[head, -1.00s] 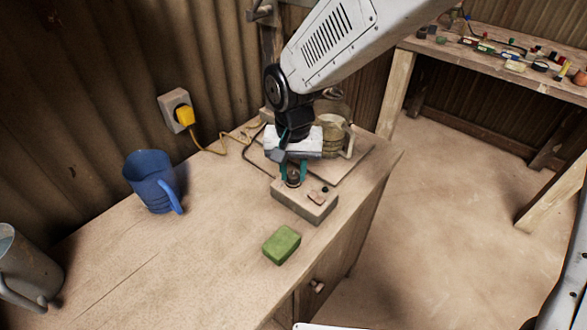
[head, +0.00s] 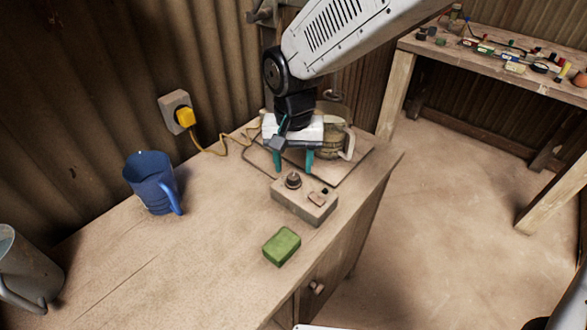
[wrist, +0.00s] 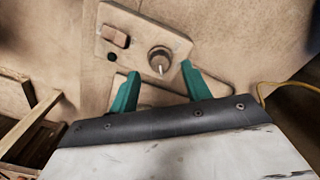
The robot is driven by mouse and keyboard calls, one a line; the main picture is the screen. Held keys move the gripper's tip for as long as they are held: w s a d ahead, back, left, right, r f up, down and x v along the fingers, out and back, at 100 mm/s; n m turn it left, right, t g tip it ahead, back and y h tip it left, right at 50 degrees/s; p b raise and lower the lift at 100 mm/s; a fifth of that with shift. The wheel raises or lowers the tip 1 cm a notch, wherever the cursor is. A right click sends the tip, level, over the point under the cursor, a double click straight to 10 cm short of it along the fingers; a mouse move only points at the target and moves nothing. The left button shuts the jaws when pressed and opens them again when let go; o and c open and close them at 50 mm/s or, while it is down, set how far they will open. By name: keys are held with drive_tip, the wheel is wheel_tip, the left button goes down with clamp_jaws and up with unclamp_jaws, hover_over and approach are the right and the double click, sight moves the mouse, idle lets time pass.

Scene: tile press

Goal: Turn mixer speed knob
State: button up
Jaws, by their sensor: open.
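The mixer speed knob (head: 293,180) is a dark round knob on top of a small tan control box (head: 303,208). In the wrist view the knob (wrist: 160,60) has a light pointer mark aimed toward my gripper, and a rocker switch (wrist: 115,37) sits beside it. My gripper (head: 292,166) is open and empty, with teal fingers spread apart. It is above and behind the box in the head view, apart from the knob. In the wrist view the gripper's fingertips (wrist: 160,74) lie on either side just below the knob.
A beige mixer jug (head: 335,140) stands on a board behind my gripper. A green block (head: 282,246) lies in front of the box, and a blue jug (head: 155,182) stands to the left. A yellow plug (head: 185,116) and cord run along the wall. The bench between is clear.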

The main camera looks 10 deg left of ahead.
sight(294, 176)
wheel_tip(294, 176, up, 5)
drive_tip(key=shift+f, duration=0.1)
idle(0.5)
drive_tip(key=s+d+r, duration=0.2)
drive_tip(key=s+d, duration=0.4)
drive_tip(key=d, duration=0.4)
drive_tip(key=s+d+r+t, duration=0.1)
drive_tip(key=s+d+r, duration=0.2)
drive_tip(key=s+d, duration=0.4)
drive_tip(key=s+d+r, duration=0.3)
drive_tip(key=s+d, duration=0.4)
drive_tip(key=d, duration=0.8)
drive_tip(key=shift+d+r+m, duration=0.15)
drive_tip(key=shift+r+m, duration=0.1)
drive_tip(key=shift+m, duration=0.05)
